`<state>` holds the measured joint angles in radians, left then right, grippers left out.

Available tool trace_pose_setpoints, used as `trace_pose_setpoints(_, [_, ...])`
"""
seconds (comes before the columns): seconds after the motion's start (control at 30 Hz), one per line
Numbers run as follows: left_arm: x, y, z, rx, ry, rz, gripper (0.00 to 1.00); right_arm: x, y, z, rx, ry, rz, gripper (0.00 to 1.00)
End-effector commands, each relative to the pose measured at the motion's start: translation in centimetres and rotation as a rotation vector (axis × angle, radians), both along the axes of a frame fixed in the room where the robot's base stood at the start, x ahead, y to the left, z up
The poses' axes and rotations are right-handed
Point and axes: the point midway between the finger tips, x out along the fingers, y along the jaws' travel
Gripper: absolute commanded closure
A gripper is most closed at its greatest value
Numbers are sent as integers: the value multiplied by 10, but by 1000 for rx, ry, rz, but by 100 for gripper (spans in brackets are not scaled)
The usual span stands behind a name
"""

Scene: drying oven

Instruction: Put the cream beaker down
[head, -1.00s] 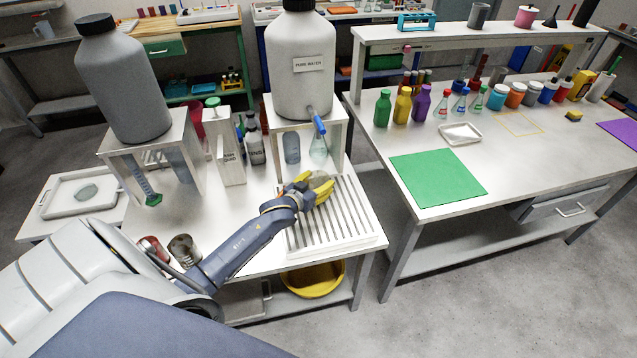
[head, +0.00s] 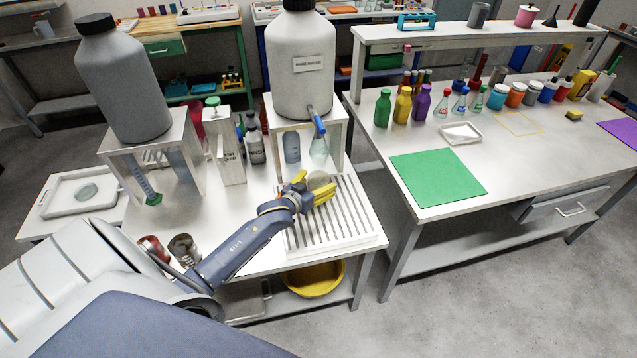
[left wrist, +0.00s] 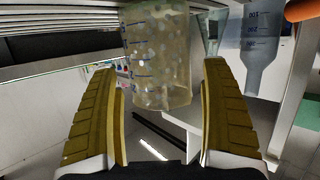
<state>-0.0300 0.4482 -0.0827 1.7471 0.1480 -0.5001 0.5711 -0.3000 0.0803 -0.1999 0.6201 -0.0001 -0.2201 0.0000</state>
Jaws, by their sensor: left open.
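The cream beaker (head: 318,180) stands at the back of the white slatted rack (head: 345,236). In the left wrist view the beaker (left wrist: 157,62) is translucent with blue marks and lies between the finger pads. My left gripper (head: 312,191) is open, with its yellow fingers on either side of the beaker. In the left wrist view a gap shows between each finger of the gripper (left wrist: 161,75) and the beaker. In the head view the gripper hides the beaker's lower part. My right gripper is not in view.
A stand (head: 338,110) holding a large grey water bottle (head: 302,70) is just behind the rack. A clear flask (head: 319,146) stands under it; graduated glassware (left wrist: 260,50) shows in the left wrist view. The rack's front and right slats are bare.

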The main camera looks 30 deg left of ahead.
Motion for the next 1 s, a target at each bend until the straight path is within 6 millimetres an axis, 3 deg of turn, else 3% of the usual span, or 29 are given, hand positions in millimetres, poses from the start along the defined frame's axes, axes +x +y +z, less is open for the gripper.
trace_pose_setpoints(0.53, [-83,-2,25,0,1,0,19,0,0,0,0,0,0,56])
trace_pose_setpoints(0.7, [-97,-2,30,0,0,1,19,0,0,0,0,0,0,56])
trace_pose_setpoints(1.0, [-104,-3,32,0,0,1,19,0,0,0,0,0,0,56])
